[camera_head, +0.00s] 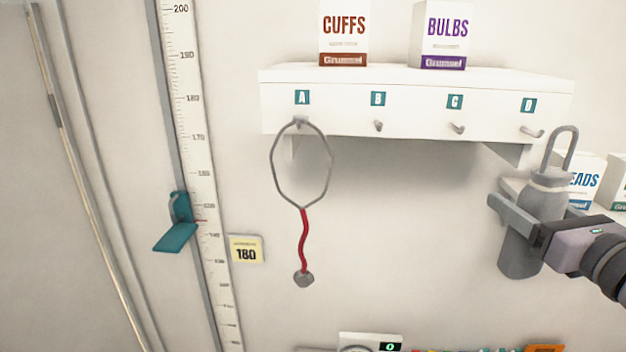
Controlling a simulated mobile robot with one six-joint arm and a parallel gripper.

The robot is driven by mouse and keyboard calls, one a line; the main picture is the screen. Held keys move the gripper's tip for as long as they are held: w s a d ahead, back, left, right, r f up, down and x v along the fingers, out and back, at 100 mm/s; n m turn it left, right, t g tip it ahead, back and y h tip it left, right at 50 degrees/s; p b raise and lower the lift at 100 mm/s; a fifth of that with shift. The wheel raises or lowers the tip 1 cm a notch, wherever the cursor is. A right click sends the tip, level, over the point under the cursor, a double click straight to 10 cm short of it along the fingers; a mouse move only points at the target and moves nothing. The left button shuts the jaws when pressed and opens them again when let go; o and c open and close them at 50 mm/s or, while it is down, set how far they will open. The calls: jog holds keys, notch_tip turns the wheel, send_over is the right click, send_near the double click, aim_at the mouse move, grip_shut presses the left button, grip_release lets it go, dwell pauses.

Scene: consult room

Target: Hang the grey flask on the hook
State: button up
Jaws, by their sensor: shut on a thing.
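The grey flask (519,255) is upright at the right of the head view, with a tall loop handle (562,150) at its top. My gripper (520,218) is shut on the flask's upper body and covers part of it. The loop is below and to the right of hook D (532,132), and in the picture its top is near that hook; I cannot tell the depth between them. Hooks B (378,126) and C (457,128) are bare. Hook A (300,122) holds a stethoscope (303,240) with a red tube.
The white hook shelf (420,97) carries a CUFFS box (343,35) and a BULBS box (444,35). More boxes (585,180) stand on a ledge behind the flask. A height scale (195,130) with a teal slider (176,232) is at left. Wall below hooks B and C is clear.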

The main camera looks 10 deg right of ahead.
jog(key=w+d+f, duration=0.1)
jog(key=w, duration=0.6)
jog(key=shift+d+f+b, duration=0.3)
jog(key=shift+d+f, duration=0.05)
jog(key=shift+f, duration=0.05)
dwell(0.5)
jog(key=o, duration=1.7)
jog(key=shift+s, duration=0.1)
